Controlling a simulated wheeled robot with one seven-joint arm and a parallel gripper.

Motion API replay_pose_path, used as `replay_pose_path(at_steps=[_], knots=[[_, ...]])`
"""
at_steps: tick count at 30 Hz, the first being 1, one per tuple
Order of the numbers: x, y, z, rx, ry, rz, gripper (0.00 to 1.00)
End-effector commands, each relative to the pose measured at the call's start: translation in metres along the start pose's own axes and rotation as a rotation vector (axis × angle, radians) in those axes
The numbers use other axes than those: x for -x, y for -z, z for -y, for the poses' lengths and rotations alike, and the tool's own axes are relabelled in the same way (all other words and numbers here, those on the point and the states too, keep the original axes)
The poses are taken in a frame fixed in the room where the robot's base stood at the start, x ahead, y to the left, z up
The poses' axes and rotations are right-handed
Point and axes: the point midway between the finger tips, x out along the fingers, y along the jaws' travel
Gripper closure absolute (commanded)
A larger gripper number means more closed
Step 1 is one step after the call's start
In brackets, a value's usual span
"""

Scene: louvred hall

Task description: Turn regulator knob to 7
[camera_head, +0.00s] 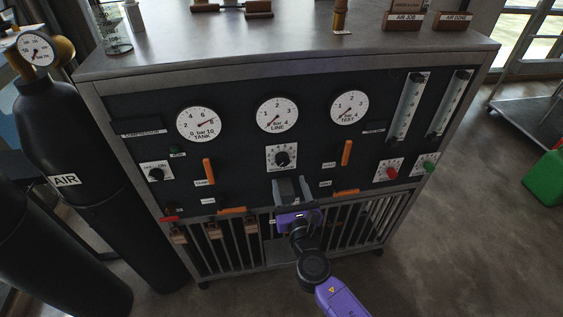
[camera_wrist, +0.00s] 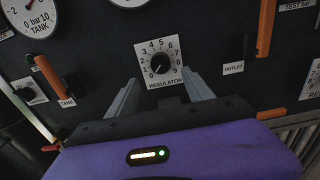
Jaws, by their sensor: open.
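The regulator knob (camera_head: 282,158) is a small black round knob on a white square plate in the middle of the dark panel. In the wrist view the knob (camera_wrist: 160,63) sits inside a ring of numbers, with the word REGULATOR below. Its pale mark seems to point to the lower left, near 0, but it is small. My gripper (camera_head: 291,181) is open and empty, just below and in front of the knob. In the wrist view my gripper's two grey fingers (camera_wrist: 160,78) reach toward the plate's lower left and right, apart from the knob.
The TANK gauge (camera_head: 202,122), LINE gauge (camera_head: 277,114) and TEST gauge (camera_head: 349,107) sit above. Orange levers stand left (camera_head: 208,171) and right (camera_head: 346,153) of the regulator. A red knob (camera_head: 391,171) and green knob (camera_head: 427,165) are further right. Black cylinders (camera_head: 75,180) stand left.

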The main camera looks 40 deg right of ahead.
Motion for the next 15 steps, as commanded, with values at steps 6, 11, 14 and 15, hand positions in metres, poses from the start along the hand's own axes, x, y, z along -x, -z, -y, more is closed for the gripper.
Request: replay_pose_path(at_steps=[6,11,14,15], knots=[[-0.027,-0.001,0.001,-0.003,0.003,0.002,0.4],[-0.048,-0.001,0.0,-0.002,0.003,0.002,0.4],[-0.06,-0.001,0.0,-0.001,0.003,0.002,0.4],[-0.065,0.0,0.001,-0.001,0.003,0.001,0.4]])
